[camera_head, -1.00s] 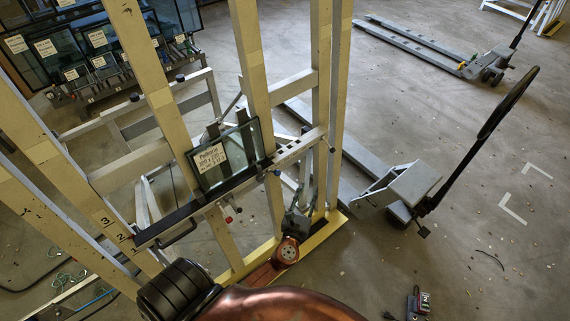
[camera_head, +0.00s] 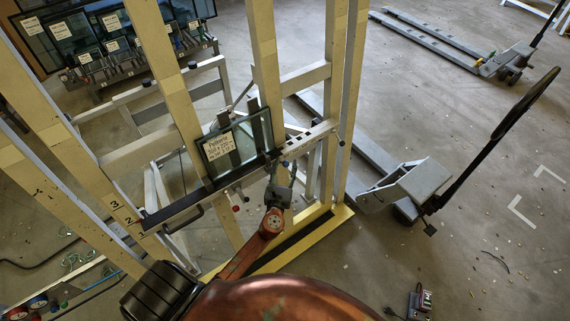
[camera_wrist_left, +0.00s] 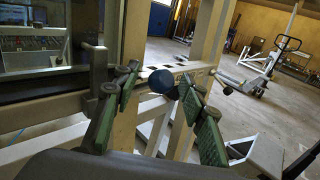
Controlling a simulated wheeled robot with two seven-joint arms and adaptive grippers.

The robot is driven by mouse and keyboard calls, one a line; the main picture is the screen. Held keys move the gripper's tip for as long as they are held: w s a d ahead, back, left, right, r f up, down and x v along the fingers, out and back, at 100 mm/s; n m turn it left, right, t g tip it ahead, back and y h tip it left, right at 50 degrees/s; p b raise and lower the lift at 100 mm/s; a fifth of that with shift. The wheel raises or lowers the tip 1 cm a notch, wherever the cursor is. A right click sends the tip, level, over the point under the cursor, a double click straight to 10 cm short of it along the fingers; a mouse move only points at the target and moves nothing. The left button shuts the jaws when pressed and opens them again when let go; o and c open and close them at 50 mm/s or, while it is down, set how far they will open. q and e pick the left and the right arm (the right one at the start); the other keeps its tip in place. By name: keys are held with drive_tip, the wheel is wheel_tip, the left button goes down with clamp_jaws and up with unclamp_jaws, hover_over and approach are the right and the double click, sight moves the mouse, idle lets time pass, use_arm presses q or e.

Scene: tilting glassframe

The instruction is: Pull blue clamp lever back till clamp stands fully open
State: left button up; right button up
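The clamp lever shows as a round blue knob (camera_wrist_left: 162,80) in the left wrist view, at the rail of the tilting frame. My left gripper (camera_wrist_left: 158,98) is open, its green-padded fingers apart on either side of the knob. Neither finger clearly touches it. In the head view my left gripper (camera_head: 283,172) is at the right part of the rail (camera_head: 180,212), just right of the glass pane (camera_head: 236,145). There the blue knob is hidden or too small to make out. How far the clamp stands open cannot be told. My right gripper is not in view.
Yellow uprights (camera_head: 268,75) stand close around the rail. A red knob (camera_head: 235,208) hangs below it. A grey pallet truck (camera_head: 415,185) stands to the right, another (camera_head: 500,62) at the back. Glass panes (camera_head: 95,40) stand at back left. The floor at right is mostly clear.

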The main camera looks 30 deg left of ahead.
use_arm(q)
drive_tip(key=shift+w+a, duration=0.15)
drive_tip(key=shift+w, duration=0.25)
drive_tip(key=shift+c, duration=0.3)
clamp_jaws()
